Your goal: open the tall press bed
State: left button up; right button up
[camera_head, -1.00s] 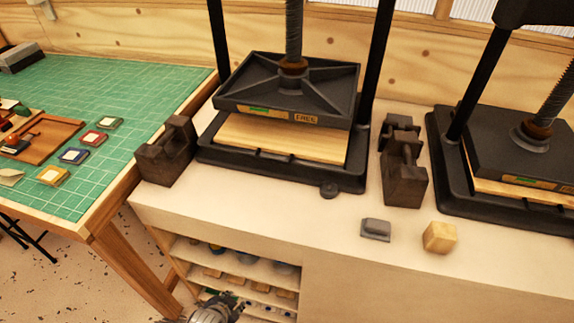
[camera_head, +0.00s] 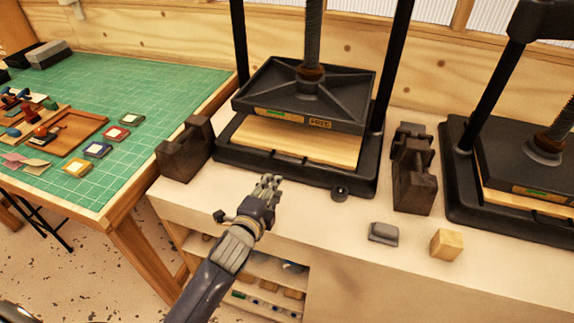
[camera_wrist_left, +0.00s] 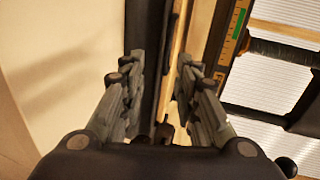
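The nearer press has a black ribbed platen (camera_head: 306,92) on a screw, raised above a pale wooden board (camera_head: 292,140) on its black bed (camera_head: 300,170). A second press (camera_head: 530,160) stands at the right edge, its platen low over its own board. I cannot tell which of the two is the tall one. My left gripper (camera_head: 270,183) is just in front of the nearer bed's front edge. In the left wrist view its two fingers (camera_wrist_left: 162,78) stand apart, with the bed's dark edge visible between them and nothing held. My right gripper is out of view.
Dark iron weights (camera_head: 184,150) stand left of the nearer press, and more (camera_head: 412,175) stand between the presses. A grey block (camera_head: 383,233), a wooden cube (camera_head: 446,244) and a small dark knob (camera_head: 339,193) are at the front. A green cutting mat (camera_head: 150,85) lies at left.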

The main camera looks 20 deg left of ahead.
aim_at(287, 163)
pick_arm(q)
jog(key=shift+m, duration=0.4)
jog(key=x, duration=0.3)
jog(key=p+x, duration=0.1)
jog(key=x, duration=0.3)
jog(key=r+x, duration=0.1)
jog(key=x, duration=0.3)
jog(key=shift+w+d+p, duration=0.25)
jog(key=shift+d+p, duration=0.05)
jog(key=shift+d, duration=0.05)
jog(key=shift+r, duration=0.1)
jog(key=shift+c, duration=0.5)
grip_shut()
